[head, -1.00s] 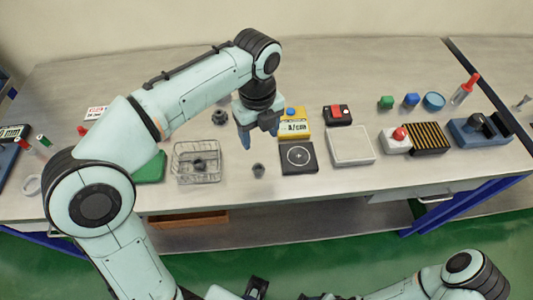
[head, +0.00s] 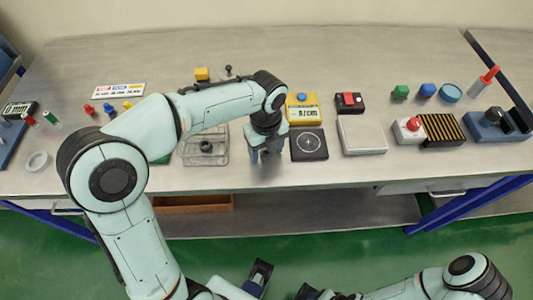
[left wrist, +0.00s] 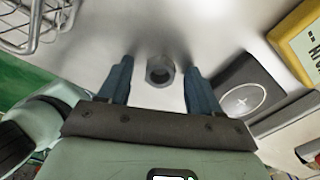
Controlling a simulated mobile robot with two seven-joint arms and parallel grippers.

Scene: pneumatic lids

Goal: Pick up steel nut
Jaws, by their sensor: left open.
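The steel nut (left wrist: 160,71) is a small grey ring-shaped piece with a dark hole, lying on the metal worktop. In the left wrist view it sits between the two blue fingertips of my left gripper (left wrist: 160,66), with a gap on each side. The fingers are open and hold nothing. In the head view my left gripper (head: 266,156) points down low at the worktop (head: 310,186), between the wire basket and the black pad, and the nut is hidden behind it.
A wire basket (head: 220,158) with a dark round part inside stands left of the gripper. A black pad with a white circle (head: 309,144) lies close on the right, with a yellow meter (head: 302,100) behind it. The worktop's front edge is near.

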